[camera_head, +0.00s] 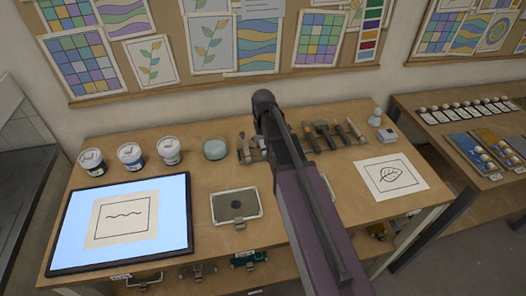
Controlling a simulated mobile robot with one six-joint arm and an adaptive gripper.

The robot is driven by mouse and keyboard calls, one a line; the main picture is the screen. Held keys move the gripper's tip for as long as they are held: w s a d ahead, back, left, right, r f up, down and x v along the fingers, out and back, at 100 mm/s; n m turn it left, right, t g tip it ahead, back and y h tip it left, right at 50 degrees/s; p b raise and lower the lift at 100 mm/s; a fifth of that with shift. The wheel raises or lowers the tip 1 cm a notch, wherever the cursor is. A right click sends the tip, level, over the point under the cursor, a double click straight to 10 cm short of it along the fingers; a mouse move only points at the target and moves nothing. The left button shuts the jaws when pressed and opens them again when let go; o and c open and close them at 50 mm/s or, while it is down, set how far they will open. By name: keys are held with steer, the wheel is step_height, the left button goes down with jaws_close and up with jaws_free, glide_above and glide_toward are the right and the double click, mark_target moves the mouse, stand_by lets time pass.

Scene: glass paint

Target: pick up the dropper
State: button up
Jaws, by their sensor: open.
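Several slim tools (327,135) with dark handles lie in a row at the back of the wooden worktable (180,258). They are small here, and I cannot tell for certain which one is the dropper. A small blue-topped item (258,137) shows just left of my arm, partly hidden by it. My arm reaches in from the bottom and crosses the middle of the table, covering part of the tool row. My gripper is hidden behind the arm, so I cannot see its fingers or anything between them.
Lidded jars (131,157) and a round teal tin (214,149) stand at the back left. A lit panel (178,238) bears a line drawing. Another table (462,180) stands beyond.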

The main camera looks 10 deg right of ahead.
steer(key=shift+f+b, duration=0.35)
steer(key=shift+f, duration=0.3)
jaws_close()
